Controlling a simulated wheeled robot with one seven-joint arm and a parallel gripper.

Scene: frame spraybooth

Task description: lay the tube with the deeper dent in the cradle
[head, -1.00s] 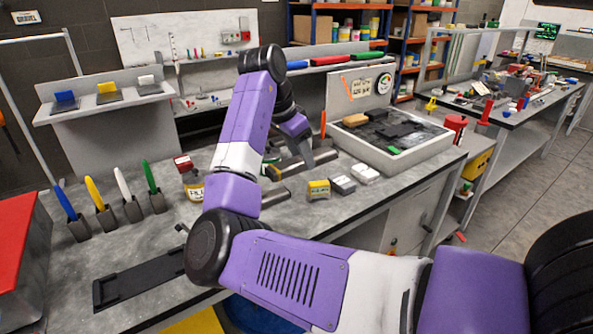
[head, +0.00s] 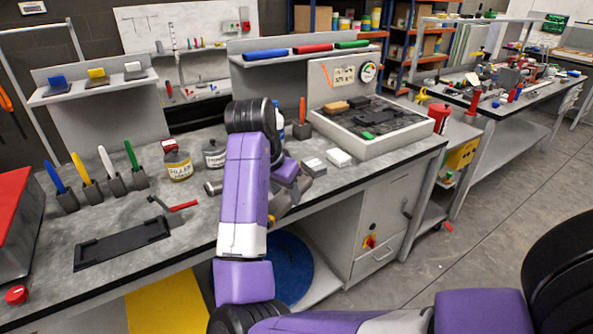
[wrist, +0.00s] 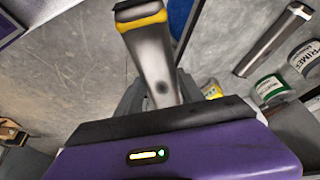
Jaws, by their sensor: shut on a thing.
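My gripper (wrist: 160,92) is shut on a grey metal tube (wrist: 150,55), which has a yellow band near its far end and a dark dent spot between the fingers. In the head view my gripper (head: 288,188) is over the front of the bench, and my arm largely hides the held tube. Another grey tube (wrist: 272,40) lies on the bench, apart from the gripper; its end shows left of my arm in the head view (head: 213,187). I cannot compare their dents. A long black tray (head: 120,243), apparently the cradle, lies empty at the bench's front left.
A filler can (head: 178,165) and a primer can (head: 214,154) stand behind the loose tube. A red-handled tool (head: 172,204) lies near the tray. Several coloured handles in holders stand at left. A white block (head: 338,157) and a raised grey tray (head: 345,140) are at right.

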